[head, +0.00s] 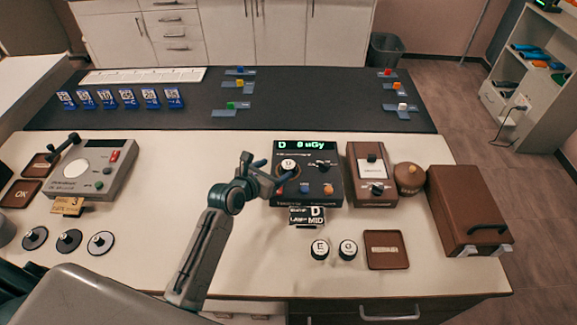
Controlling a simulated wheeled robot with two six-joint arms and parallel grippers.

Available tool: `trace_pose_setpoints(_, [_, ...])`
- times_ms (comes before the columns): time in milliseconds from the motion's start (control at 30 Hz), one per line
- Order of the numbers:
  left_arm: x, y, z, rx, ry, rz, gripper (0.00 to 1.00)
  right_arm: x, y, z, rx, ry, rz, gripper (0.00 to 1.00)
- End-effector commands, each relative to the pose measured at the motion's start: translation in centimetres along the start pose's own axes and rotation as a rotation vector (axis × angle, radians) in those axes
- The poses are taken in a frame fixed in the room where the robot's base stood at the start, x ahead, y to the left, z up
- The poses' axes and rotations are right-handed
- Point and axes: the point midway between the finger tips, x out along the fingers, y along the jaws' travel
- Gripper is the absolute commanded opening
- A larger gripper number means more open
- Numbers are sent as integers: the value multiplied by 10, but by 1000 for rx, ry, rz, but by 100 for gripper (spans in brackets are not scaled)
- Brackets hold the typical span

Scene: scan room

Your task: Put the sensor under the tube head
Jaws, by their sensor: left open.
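No part is clearly marked as the sensor or the tube head. A black meter box (318,187) with a lit display reading "D 0 uGy" stands mid-table. A round white-topped piece marked D (288,165) is on its upper left. Similar round pieces marked E (320,248) and G (347,249) stand in front. A grey console (108,178) with a white disc and a black arm (64,149) stands at the left. My left gripper (270,174) is open at the box's left edge, close to the D piece; contact cannot be told. My right gripper is out of view.
A label card (307,215) hangs at the meter's front. A brown switch box (371,175), a brown round pot (409,178) and a brown case (468,208) stand right. The dark mat (300,95) has bare stretches.

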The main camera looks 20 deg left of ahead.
Motion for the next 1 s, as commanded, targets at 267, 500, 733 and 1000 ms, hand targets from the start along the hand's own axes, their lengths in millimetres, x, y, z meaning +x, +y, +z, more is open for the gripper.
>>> trace_pose_setpoints(267, [22, -3, 0, -1, 1, -2, 70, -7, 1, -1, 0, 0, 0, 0])
trace_pose_setpoints(500, [54, -7, -4, 1, 0, -1, 70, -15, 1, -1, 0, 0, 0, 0])
trace_pose_setpoints(733, [64, -7, -5, 2, 0, 0, 70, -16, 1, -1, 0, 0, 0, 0])
trace_pose_setpoints(1000, [64, -7, -5, 2, 0, 0, 46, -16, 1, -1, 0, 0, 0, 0])
